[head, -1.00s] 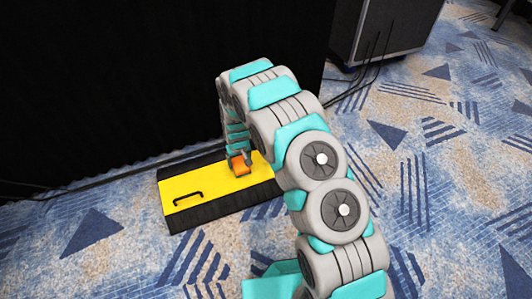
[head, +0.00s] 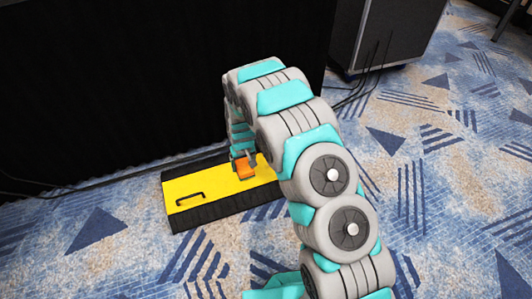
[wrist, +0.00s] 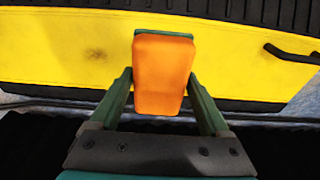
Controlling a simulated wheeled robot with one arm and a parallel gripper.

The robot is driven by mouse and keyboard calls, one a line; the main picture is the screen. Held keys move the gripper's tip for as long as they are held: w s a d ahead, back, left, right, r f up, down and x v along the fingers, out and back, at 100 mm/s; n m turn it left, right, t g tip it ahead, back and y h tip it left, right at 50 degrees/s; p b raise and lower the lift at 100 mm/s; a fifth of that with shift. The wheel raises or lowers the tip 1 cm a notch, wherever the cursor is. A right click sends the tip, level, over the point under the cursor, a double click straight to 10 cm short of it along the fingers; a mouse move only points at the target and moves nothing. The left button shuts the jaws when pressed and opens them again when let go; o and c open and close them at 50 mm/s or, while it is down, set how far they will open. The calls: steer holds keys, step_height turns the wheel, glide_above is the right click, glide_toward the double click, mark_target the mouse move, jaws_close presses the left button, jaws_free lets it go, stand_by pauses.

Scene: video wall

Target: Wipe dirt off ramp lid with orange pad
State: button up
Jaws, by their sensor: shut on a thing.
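The ramp lid (head: 215,182) is yellow with black ribbed edges and lies on the carpet in front of the black wall. A small black handle (head: 189,199) is on its left part and also shows at the right of the wrist view (wrist: 292,53). The orange pad (head: 245,169) is at my gripper (head: 243,158), over the lid's right part. In the wrist view, my gripper (wrist: 160,95) is shut on the orange pad (wrist: 163,75). Dark smudges of dirt show on the yellow left of the pad (wrist: 96,54). Whether the pad touches the lid is unclear.
A black wall (head: 120,90) rises right behind the lid. Dark cables (head: 90,187) run along its foot. A grey-edged black case (head: 385,35) stands at the back right. The patterned carpet (head: 440,190) is open to the front and right.

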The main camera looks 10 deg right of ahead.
steer(key=shift+r, duration=1.25)
